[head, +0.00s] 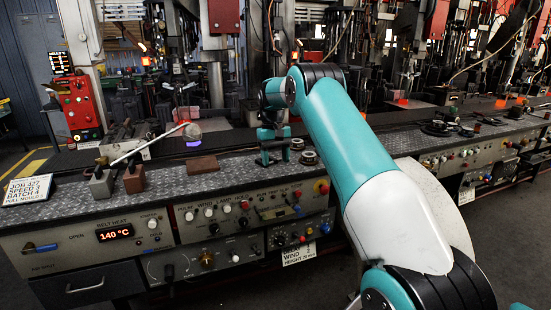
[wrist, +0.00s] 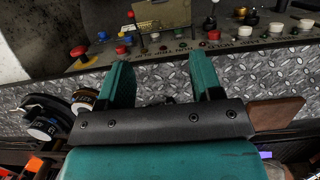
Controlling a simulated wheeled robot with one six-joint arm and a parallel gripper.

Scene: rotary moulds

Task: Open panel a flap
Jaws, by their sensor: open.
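My gripper (wrist: 161,72) is open, its two teal fingers apart with nothing visible between them. In the head view my gripper (head: 274,158) points down over the patterned metal top of the console, behind its front panel. A tan-grey plate (wrist: 161,13), which looks like the flap, shows at the top edge of the wrist view, ahead of the fingertips and apart from them. In the head view a similar plate (head: 272,211) sits on the front panel below my gripper. It looks closed, but its hinge and edges are too small to tell.
A red mushroom button (wrist: 79,52) and several coloured knobs line the panel near the plate. A brown block (head: 202,165) lies on the console top left of my gripper. Round metal parts (head: 309,157) stand close on its right. A lever (head: 150,143) rises farther left.

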